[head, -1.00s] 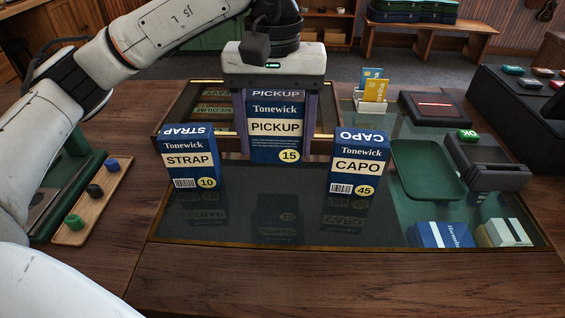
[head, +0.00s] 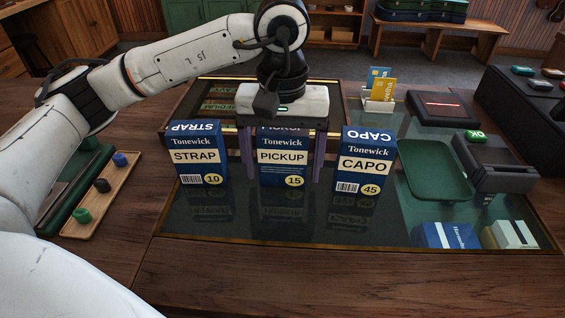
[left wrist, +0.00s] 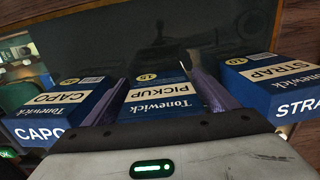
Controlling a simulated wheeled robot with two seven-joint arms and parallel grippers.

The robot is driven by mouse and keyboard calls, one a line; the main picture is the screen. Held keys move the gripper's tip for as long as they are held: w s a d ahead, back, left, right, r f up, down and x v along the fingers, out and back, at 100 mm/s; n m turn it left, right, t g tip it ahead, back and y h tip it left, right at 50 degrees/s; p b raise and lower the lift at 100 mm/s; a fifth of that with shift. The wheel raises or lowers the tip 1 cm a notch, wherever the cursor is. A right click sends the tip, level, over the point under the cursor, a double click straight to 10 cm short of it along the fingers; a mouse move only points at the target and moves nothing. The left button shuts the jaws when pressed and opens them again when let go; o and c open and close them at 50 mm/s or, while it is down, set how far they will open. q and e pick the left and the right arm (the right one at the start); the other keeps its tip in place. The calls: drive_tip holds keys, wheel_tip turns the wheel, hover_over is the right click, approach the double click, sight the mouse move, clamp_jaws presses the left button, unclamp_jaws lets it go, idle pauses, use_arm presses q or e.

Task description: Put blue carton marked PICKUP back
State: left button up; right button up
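The blue carton marked PICKUP (head: 283,160) stands upright on the glass counter top (head: 270,222), between the STRAP carton (head: 196,157) on its left and the CAPO carton (head: 364,163) on its right. My left gripper (head: 284,172) is above and around it, one purple finger at each side. The fingers are open, with narrow gaps beside the carton. In the left wrist view the PICKUP carton (left wrist: 160,95) lies between the fingers, with the CAPO carton (left wrist: 62,105) and STRAP carton (left wrist: 268,82) outside them. My right gripper is not in view.
A green tray (head: 437,170) and a dark card terminal (head: 492,163) are at the right. A card holder (head: 378,104) stands behind the CAPO carton. A wooden tray (head: 95,207) with small coloured pieces lies at the left. The glass in front of the cartons is clear.

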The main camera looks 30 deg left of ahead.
sight(283, 134)
use_arm(q)
drive_tip(key=shift+r, duration=0.1)
wheel_tip(283, 134, up, 12)
drive_tip(key=shift+r+p, duration=0.1)
drive_tip(key=shift+p, duration=0.25)
idle(0.5)
